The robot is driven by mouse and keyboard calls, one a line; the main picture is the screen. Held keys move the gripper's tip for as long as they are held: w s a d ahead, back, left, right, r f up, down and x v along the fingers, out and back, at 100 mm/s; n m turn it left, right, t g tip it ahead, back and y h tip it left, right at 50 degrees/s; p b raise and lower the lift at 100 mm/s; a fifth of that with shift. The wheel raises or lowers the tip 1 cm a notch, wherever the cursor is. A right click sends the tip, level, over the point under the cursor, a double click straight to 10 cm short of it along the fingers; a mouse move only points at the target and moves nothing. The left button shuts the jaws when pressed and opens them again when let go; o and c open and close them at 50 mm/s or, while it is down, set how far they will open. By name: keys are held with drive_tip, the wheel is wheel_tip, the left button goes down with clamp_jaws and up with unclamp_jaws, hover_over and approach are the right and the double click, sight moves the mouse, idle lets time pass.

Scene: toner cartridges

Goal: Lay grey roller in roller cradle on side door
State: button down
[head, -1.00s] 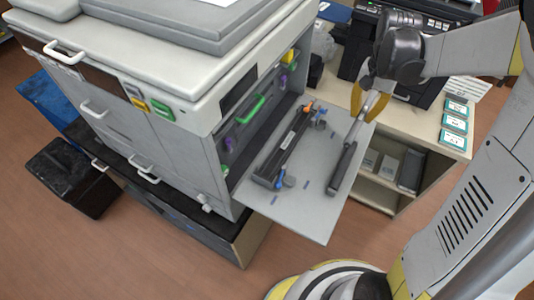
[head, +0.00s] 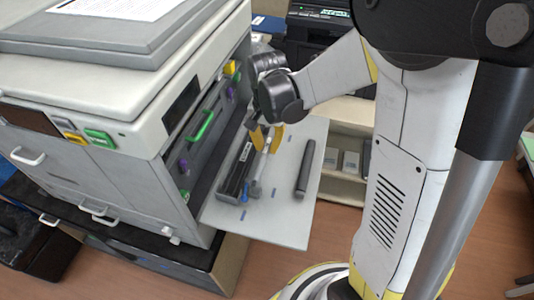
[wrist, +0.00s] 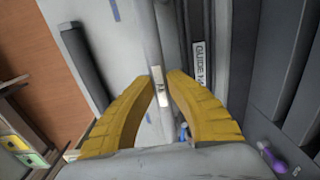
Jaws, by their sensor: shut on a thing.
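The grey roller (head: 262,168) is a slim light rod held lengthwise over the open side door (head: 290,232). My gripper (head: 267,138) is shut on it. In the wrist view the yellow fingers (wrist: 161,76) close around the middle of the roller (wrist: 148,35), at a small white label marked A. The roller runs beside a dark long guide (head: 232,178), which has a white label, shown in the wrist view as the GUIDE label (wrist: 198,62). A blue clip (head: 244,192) shows at the near end. Whether the roller touches its cradle cannot be told; fingers and roller hide part of it.
A dark roller (head: 305,168) lies apart on the right of the door. The printer body (head: 130,165), with a green handle (head: 201,127) and purple knobs, stands close on the left. A shelf (head: 345,185) stands beyond the door's right edge.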

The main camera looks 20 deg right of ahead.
sight(267, 155)
drive_tip(key=shift+f+b, duration=0.4)
drive_tip(key=shift+f, duration=1)
drive_tip(key=shift+f+b, duration=0.6)
drive_tip(key=shift+f, duration=0.05)
drive_tip(key=c, duration=1.4)
unclamp_jaws()
drive_tip(key=shift+c, duration=0.2)
